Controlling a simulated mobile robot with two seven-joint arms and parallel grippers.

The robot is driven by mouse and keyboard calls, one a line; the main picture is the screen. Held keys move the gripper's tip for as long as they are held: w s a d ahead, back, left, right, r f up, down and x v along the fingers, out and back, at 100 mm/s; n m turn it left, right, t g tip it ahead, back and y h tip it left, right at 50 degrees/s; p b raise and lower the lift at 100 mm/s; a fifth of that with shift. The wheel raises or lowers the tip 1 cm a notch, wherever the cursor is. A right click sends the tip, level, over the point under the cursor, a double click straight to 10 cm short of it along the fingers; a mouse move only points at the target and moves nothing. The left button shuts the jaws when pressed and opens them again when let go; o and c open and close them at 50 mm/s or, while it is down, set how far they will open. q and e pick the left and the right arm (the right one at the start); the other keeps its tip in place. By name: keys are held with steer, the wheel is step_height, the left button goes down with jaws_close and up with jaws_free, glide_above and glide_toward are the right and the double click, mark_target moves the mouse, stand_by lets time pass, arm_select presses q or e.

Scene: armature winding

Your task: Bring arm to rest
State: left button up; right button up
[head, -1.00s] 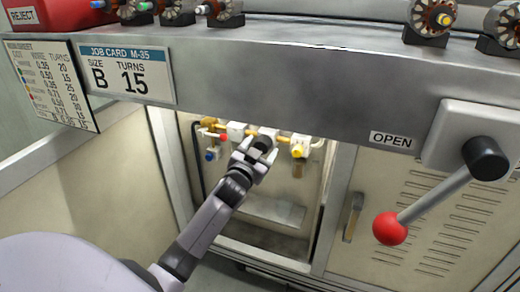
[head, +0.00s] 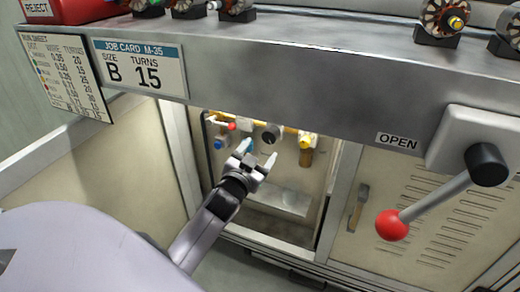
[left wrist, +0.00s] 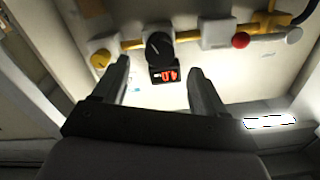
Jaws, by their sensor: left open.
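My left gripper (head: 258,165) is open and empty in the lit cabinet opening below the bench, in the head view. Its two fingers also show in the left wrist view (left wrist: 160,85), apart from each other. In front of them is a black knob (left wrist: 158,46) with a small red-lit display (left wrist: 165,75) under it. The knob (head: 271,134) also shows in the head view, beyond the fingertips and apart from them. My right gripper is not in view.
Yellow piping carries a yellow knob (head: 305,141), a red knob (head: 231,127) and a blue knob (head: 218,143). A red-balled lever (head: 392,225) is at right by the OPEN label (head: 397,141). The bench edge (head: 290,75) overhangs the opening. Armatures (head: 444,20) stand on top.

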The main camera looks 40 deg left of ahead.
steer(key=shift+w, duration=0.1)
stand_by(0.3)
arm_select(q)
steer(key=s+d+f+m+g+h, duration=0.1)
steer(key=s+d+f+g+h, duration=0.25)
steer(key=s+d, duration=0.7)
steer(key=s+d+f+m+g+h, duration=0.15)
steer(key=s+d+f+h, duration=0.35)
steer(key=s+d, duration=0.5)
steer(key=s+a+r+g+y+p, duration=0.1)
steer(key=s+a+r+p, duration=0.1)
steer(key=r+p, duration=0.5)
steer(key=s+a+r+n+g+y+p, duration=0.1)
steer(key=r+p, duration=0.6)
steer(key=p, duration=1.2)
steer(key=shift+s+a, duration=0.35)
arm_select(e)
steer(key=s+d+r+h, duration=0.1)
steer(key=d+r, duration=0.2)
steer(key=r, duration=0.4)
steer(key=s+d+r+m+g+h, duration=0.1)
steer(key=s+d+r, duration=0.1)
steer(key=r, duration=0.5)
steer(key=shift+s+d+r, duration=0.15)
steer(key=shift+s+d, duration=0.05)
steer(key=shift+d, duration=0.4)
